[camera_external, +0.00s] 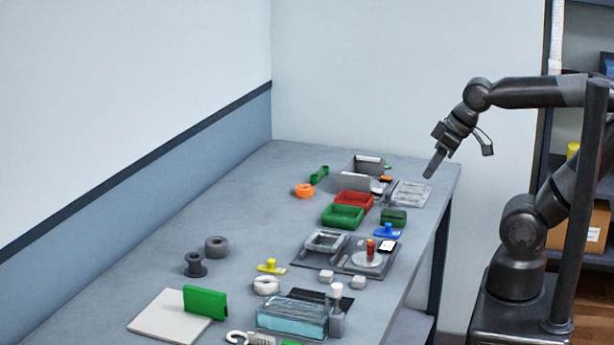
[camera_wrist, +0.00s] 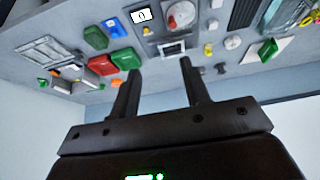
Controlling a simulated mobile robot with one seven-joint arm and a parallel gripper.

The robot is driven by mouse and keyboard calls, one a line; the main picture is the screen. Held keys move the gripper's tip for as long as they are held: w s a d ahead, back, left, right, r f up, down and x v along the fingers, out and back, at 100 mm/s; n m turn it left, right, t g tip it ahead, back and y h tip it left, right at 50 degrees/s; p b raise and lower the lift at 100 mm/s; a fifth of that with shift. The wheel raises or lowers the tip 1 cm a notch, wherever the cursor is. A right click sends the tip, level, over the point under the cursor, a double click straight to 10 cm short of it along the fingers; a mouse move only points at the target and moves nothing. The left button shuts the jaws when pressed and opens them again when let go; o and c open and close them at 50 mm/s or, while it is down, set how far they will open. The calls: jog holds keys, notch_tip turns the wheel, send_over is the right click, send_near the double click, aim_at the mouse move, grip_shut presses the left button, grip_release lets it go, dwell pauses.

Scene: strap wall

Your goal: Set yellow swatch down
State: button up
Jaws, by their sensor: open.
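A small yellow piece with a raised knob (camera_external: 271,266) stands on the grey table, left of the middle of its front half. A yellow piece also shows in the wrist view (camera_wrist: 208,49), beyond my right finger. My gripper (camera_external: 430,174) is up over the far right edge of the table, well away from the yellow piece. In the wrist view my gripper (camera_wrist: 159,67) has its two fingers spread, with nothing between them.
A red tray (camera_external: 354,201) and a green tray (camera_external: 342,217) stand mid-table. A blue knobbed piece (camera_external: 387,231) is right of them. A clear box (camera_external: 292,318) and a white board (camera_external: 160,322) with a green block (camera_external: 205,302) are near the front. The table's left strip is clear.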

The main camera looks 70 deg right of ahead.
jog(key=shift+w, duration=0.1)
dwell(0.3)
jog(key=w+d+f+n+g+h, duration=0.2)
jog(key=w+f+n+h, duration=0.2)
jog(key=w+f+n, duration=0.3)
jog(key=n+t+h, duration=0.1)
jog(key=n+t, duration=0.8)
jog(key=n, duration=1.5)
send_near(274, 263)
jog(key=shift+s+a+r, duration=0.3)
jog(key=shift+s+r, duration=0.15)
jog(key=shift+r, duration=0.05)
jog(key=shift+w+f+n, duration=0.2)
jog(key=shift+w+n, duration=0.05)
jog(key=shift+n, duration=0.05)
jog(key=x, duration=0.5)
jog(key=shift+d+x, duration=0.2)
jog(key=shift+x, duration=2.4)
jog(key=shift+s+f, duration=0.1)
jog(key=shift+s, duration=0.05)
